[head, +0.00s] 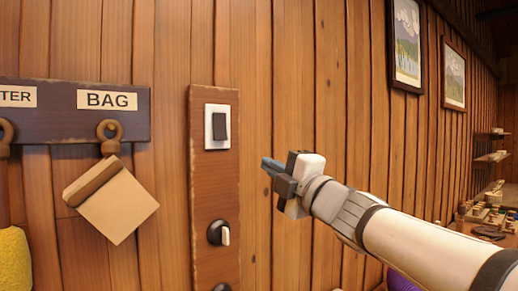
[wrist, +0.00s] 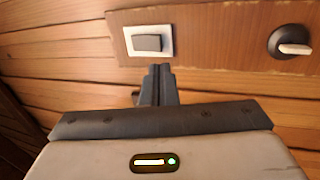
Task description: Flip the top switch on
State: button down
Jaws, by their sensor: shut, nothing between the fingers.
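The top switch (head: 219,126) is a dark rocker in a white frame near the top of a brown wooden strip (head: 200,185) on the wall. It also shows in the wrist view (wrist: 148,42), just beyond my fingertips. My gripper (head: 268,164) is shut and empty, to the right of the strip and a little lower than the switch in the head view. In the wrist view my gripper (wrist: 158,72) points toward the switch, and a gap shows between them. I cannot tell for sure which way the rocker is tilted.
A round black knob with a pale lever (head: 219,233) sits lower on the strip; it also shows in the wrist view (wrist: 290,45). A board with hooks (head: 75,125) and a hanging tan bag (head: 118,205) are to the left. Framed pictures (head: 406,45) hang at the right.

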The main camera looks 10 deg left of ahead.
aim_at(227, 140)
jog(key=shift+a+r, duration=0.1)
jog(key=shift+a, duration=0.1)
jog(key=p+x, duration=0.5)
jog(key=x, duration=0.9)
jog(key=shift+s+a, duration=0.1)
jog(key=shift+s, duration=0.05)
